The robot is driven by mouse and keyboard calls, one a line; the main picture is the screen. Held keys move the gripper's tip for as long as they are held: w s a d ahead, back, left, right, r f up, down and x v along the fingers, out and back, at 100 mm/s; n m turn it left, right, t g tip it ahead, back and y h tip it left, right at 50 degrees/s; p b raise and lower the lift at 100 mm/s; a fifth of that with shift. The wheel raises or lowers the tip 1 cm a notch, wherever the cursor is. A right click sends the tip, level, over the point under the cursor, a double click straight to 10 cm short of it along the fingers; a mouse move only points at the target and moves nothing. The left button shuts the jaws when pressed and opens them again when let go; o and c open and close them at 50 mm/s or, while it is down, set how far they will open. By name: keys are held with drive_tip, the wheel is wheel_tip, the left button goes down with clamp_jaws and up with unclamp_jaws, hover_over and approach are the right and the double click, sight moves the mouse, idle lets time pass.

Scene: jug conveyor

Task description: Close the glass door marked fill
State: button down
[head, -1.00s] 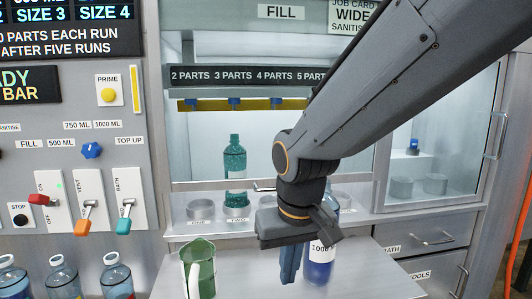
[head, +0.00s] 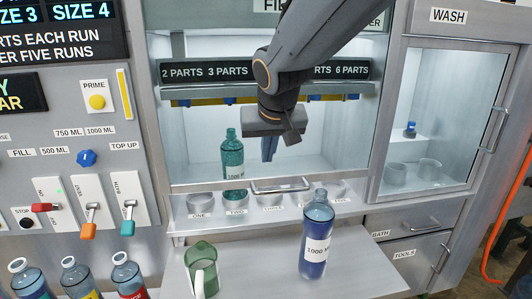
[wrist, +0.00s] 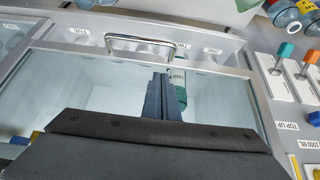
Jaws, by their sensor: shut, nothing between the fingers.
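The glass door (head: 330,150) marked FILL is a clear pane with a metal bar handle (head: 281,186) at its lower edge, just behind the row of numbered rings. The handle also shows in the wrist view (wrist: 145,42). I cannot tell whether a gap is left below the pane. My gripper (head: 268,158) is shut and empty, fingers pointing down in front of the pane, a little above the handle and apart from it. The fingers also show in the wrist view (wrist: 160,82). A teal bottle (head: 232,158) stands at ring TWO, beside the gripper.
A blue 1000 ML bottle (head: 316,235) and a green jug (head: 203,268) stand on the front shelf (head: 255,262). The wash cabinet (head: 445,120) is at the right. A panel with levers (head: 88,215) is at the left. The shelf between jug and bottle is clear.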

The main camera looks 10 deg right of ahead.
drive_tip(key=x, duration=0.7)
drive_tip(key=shift+d+f+p, duration=0.1)
drive_tip(key=shift+p, duration=0.3)
drive_tip(key=f, duration=0.4)
drive_tip(key=shift+s+b, duration=0.3)
drive_tip(key=shift+b, duration=0.1)
